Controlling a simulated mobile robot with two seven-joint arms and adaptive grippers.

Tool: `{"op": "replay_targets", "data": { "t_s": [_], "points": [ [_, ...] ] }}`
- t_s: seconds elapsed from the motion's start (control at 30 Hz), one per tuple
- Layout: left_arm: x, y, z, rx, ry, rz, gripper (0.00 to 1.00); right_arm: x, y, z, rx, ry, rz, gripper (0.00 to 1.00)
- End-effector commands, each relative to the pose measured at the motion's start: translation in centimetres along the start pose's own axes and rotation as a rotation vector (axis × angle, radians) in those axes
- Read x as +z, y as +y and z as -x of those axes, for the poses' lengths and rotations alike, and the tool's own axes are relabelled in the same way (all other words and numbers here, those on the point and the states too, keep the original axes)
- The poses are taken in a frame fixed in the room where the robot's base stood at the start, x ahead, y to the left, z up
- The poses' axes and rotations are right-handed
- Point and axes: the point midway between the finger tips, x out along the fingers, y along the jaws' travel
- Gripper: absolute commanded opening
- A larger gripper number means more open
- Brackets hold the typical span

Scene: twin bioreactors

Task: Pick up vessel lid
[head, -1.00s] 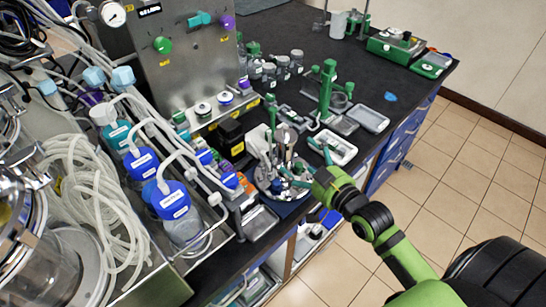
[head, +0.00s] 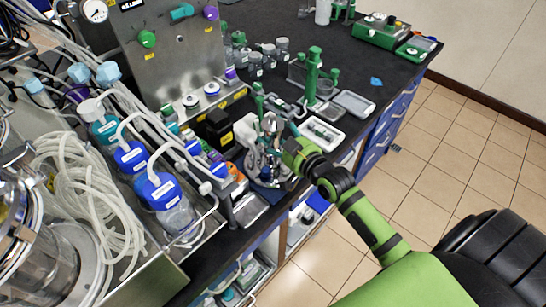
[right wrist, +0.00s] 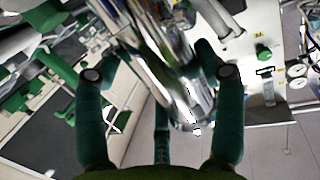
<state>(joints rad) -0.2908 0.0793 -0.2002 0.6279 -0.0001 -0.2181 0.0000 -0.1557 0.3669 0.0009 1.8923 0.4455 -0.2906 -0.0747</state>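The vessel lid (head: 268,172) is a shiny metal disc with several upright ports and tubes, at the front edge of the dark bench in the head view. My right gripper (head: 276,148) reaches in at it from the right; its fingers are hard to make out there. In the right wrist view, shiny metal parts of the lid (right wrist: 170,70) lie between the spread dark green fingers of my right gripper (right wrist: 152,58). A gap shows at the left finger; contact at the right finger cannot be told. My left gripper is not in view.
Blue-capped bottles (head: 165,190) and coiled tubing (head: 85,195) are at the left. A black box (head: 217,130) stands close behind the lid. A white tray (head: 322,133) and a green stand (head: 314,75) are beyond it. The tiled floor on the right is clear.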

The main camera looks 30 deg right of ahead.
Motion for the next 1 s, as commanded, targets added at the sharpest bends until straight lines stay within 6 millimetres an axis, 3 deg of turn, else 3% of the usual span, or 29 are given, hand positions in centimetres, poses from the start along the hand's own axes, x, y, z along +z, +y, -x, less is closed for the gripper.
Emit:
{"op": "replay_targets", "data": {
  "t_s": [0.13, 0.23, 0.27, 0.57, 1.0],
  "points": [
    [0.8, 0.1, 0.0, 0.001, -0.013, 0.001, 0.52, 0.4, -0.2, 0.0, -0.003, -0.008, 0.008, 0.09],
    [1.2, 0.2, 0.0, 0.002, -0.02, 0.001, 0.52, 0.4, -0.2, 0.0, -0.003, -0.01, 0.01, 0.09],
    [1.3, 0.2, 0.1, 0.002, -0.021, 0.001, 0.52, -0.8, -0.1, -0.1, -0.002, 0.02, 0.013, 0.09],
    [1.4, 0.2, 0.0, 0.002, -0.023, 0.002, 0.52, -0.8, -0.1, 0.0, -0.001, 0.013, 0.015, 0.09],
    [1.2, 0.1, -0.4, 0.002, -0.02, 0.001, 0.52, -4.5, -0.1, 0.5, -0.001, 0.023, 0.011, 0.08]
  ]
}}
